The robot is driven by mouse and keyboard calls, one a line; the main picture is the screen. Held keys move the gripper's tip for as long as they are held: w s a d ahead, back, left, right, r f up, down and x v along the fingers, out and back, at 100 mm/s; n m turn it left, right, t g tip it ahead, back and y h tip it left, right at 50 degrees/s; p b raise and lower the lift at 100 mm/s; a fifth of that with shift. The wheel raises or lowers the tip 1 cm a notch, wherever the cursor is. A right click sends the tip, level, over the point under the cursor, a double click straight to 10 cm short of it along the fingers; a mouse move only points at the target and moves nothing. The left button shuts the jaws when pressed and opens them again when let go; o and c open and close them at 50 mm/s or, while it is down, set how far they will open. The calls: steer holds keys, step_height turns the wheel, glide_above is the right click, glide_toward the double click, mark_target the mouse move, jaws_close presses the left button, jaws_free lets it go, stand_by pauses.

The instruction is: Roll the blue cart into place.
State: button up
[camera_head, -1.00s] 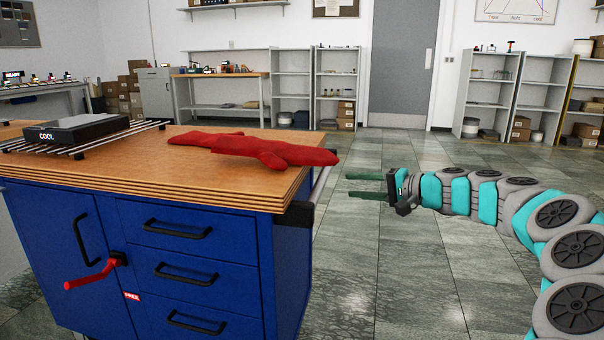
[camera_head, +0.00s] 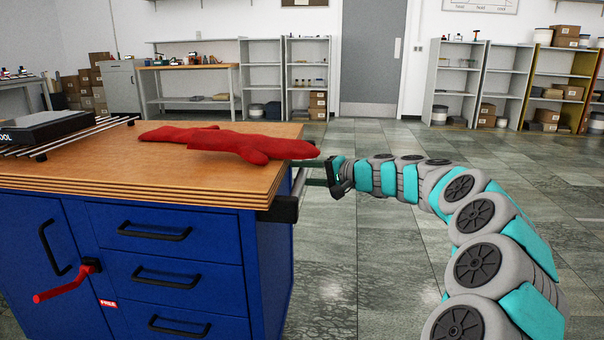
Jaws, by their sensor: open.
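The blue cart (camera_head: 185,230) stands at the left, with a wooden top (camera_head: 110,178), several drawers with black handles and a door. A push bar (camera_head: 298,184) with a black bracket runs along its right side. A red lever (camera_head: 67,282) on the front sits beside a red "FREE" label (camera_head: 108,303). My gripper (camera_head: 316,173) is open at the cart's right side, its green fingers reaching to the push bar. The glove's edge and the cart top partly hide the fingertips, so I cannot tell whether the bar lies between them.
Red gloves (camera_head: 228,143) lie on the cart top, overhanging its right edge. A black box (camera_head: 45,127) and a metal rack (camera_head: 105,128) are at the left. Shelves (camera_head: 455,85) and a workbench (camera_head: 188,67) line the back wall. The tiled floor (camera_head: 400,230) at right is open.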

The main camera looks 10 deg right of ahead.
jaws_close()
stand_by(0.3)
stand_by(1.1)
